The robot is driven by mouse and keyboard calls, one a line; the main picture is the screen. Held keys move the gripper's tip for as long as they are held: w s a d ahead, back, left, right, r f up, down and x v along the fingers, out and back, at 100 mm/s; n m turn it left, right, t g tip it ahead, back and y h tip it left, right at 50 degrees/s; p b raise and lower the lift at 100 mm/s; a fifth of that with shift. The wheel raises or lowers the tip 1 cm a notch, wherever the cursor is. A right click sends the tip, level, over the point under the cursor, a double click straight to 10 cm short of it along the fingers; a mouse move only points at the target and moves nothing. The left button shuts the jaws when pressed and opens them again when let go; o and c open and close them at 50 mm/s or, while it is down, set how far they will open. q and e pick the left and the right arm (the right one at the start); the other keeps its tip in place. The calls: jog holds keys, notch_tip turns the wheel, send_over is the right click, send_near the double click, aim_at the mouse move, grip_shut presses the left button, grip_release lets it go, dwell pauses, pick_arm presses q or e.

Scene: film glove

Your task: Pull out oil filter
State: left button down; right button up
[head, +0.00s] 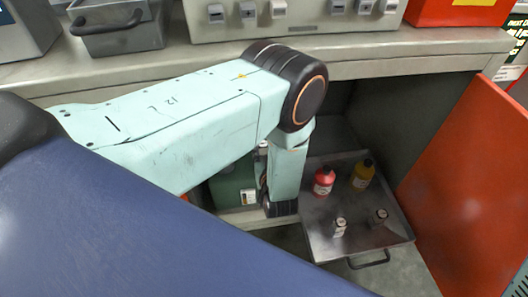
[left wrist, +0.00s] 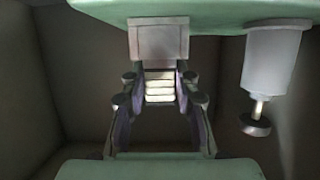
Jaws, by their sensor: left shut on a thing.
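In the left wrist view, my left gripper (left wrist: 159,82) has its two purple-lined fingers shut on a pale ribbed piece (left wrist: 160,92), which I take to be the oil filter. A grey-pink block (left wrist: 158,40) sits just above it, against the green underside (left wrist: 225,12) of a machine. Whether block and ribbed piece are one part, I cannot tell. In the head view, my left arm reaches down into the open cabinet beside a dark green machine (head: 232,184); the arm hides the gripper and the filter there. My right gripper is not in view.
A metal tray (head: 355,238) holds a red bottle (head: 324,181), a yellow bottle (head: 362,173) and small bottles right of my arm. An orange door (head: 465,190) stands right. The bench (head: 400,48) spans above. A pale cylinder (left wrist: 272,60) with a dark knob hangs right of the gripper.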

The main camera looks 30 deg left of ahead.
pick_arm(q)
jog(key=shift+r, duration=0.4)
jog(key=shift+r+p, duration=2.4)
jog(key=shift+p, duration=0.05)
notch_tip(320, 180, up, 3)
jog(key=p, duration=0.2)
jog(key=shift+p, duration=0.35)
